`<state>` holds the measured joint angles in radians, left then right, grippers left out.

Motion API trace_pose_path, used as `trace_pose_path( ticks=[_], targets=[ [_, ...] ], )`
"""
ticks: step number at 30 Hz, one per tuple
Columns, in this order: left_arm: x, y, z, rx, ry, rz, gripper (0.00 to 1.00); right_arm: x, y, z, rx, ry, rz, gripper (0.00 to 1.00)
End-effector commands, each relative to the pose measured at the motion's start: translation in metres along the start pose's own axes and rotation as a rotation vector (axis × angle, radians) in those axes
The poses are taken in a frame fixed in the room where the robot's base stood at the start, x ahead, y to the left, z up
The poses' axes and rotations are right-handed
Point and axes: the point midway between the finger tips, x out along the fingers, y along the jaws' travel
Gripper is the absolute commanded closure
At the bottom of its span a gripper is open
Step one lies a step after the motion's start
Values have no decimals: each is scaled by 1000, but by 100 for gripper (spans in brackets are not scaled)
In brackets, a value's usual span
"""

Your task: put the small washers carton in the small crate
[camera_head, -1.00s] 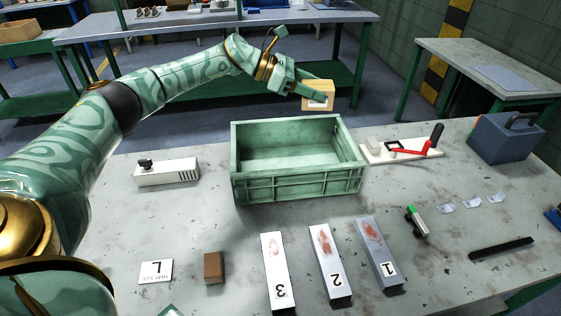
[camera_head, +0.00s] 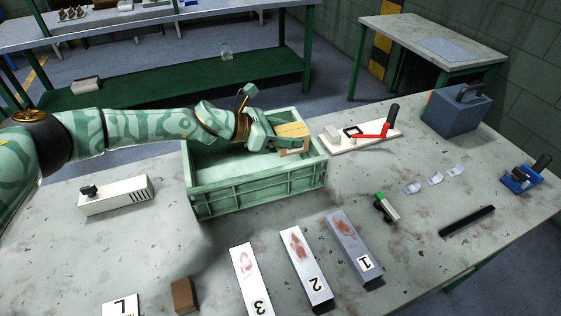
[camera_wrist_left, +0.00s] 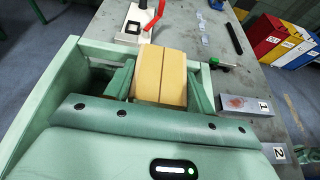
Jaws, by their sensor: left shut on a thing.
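The small washers carton, a tan box (camera_head: 292,130), is in the right part of the green crate, at about the height of its rim. It also shows in the left wrist view (camera_wrist_left: 160,78), between the two fingers. My left gripper (camera_head: 280,143) is shut on the carton, reaching in over the crate from the left. The small crate (camera_head: 262,186) is green and open-topped and stands on the grey table; its left part looks empty. The carton's underside is hidden, so I cannot tell if it touches the crate floor. My right gripper is not in view.
A toggle clamp with a red handle (camera_head: 370,131) stands right of the crate. A white box (camera_head: 116,195) lies to its left. Numbered blocks (camera_head: 305,268) lie in front. A blue-grey case (camera_head: 456,112) stands at the back right.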

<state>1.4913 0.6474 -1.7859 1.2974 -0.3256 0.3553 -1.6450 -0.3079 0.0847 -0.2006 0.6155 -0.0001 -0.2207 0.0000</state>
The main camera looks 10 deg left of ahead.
Motion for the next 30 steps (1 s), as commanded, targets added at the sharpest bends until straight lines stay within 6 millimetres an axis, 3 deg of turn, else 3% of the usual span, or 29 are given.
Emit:
trace_pose_path(
  ticks=[1,8,15,28,29,30],
  targets=[
    [7,0,-14,-4,0,-1,77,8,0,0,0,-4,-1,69],
    [15,0,-33,0,-2,0,77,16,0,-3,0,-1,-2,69],
    [31,0,-72,-2,-1,0,77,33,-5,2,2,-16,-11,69],
    [33,0,-76,0,-3,0,77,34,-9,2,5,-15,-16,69],
    [33,-1,-76,1,-1,0,40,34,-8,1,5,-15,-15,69],
    [33,-1,-76,1,-1,0,29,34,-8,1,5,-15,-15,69]
  ],
)
